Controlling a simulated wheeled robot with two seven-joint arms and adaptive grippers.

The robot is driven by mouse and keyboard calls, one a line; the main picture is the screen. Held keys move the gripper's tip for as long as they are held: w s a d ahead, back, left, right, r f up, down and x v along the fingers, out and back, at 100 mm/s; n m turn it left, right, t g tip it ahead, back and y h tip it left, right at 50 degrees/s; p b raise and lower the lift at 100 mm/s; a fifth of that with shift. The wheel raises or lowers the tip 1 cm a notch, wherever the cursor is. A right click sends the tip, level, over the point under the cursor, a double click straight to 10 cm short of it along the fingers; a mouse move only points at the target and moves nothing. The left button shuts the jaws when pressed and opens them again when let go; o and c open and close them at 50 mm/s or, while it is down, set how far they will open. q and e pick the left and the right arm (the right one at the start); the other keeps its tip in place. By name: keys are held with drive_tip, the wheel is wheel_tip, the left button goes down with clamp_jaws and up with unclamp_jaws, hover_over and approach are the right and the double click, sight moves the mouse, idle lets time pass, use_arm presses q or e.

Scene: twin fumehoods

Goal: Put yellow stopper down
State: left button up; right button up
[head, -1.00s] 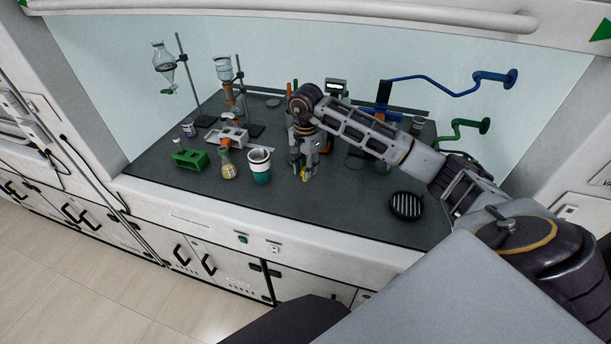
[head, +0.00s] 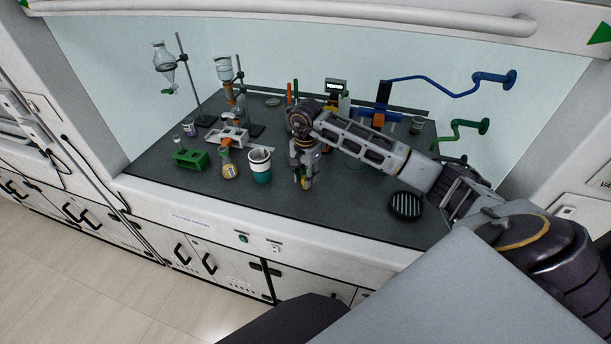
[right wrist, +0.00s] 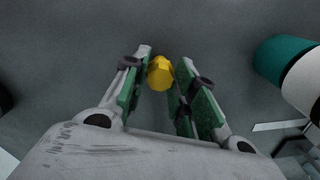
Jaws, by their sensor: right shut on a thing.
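The yellow stopper (right wrist: 160,72) is between the fingertips of my right gripper (right wrist: 160,85) in the right wrist view, with the dark worktop behind it. In the head view my right gripper (head: 304,183) points down, low over the worktop (head: 335,215), just right of a white and teal container. The stopper shows there only as a small yellow spot at the fingertips. I cannot tell whether it touches the worktop. My left gripper is not in view.
The white and teal container (head: 260,166) stands close left of my right gripper; it also shows in the right wrist view (right wrist: 285,62). A flask with yellow contents (head: 229,170) and a green rack (head: 190,158) stand further left. A round black striped object (head: 405,206) lies right. The worktop in front is clear.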

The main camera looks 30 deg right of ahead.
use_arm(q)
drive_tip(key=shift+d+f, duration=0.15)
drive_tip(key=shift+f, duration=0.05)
use_arm(e)
drive_tip(key=shift+f, duration=0.15)
drive_tip(key=o, duration=0.8)
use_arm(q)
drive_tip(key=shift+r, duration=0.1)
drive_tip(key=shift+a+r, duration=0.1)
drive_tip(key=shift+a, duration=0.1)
use_arm(e)
drive_tip(key=shift+r, duration=0.2)
drive_tip(key=shift+r, duration=0.15)
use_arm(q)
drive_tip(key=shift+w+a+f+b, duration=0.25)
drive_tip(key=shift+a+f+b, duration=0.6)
use_arm(e)
wheel_tip(320, 180, up, 12)
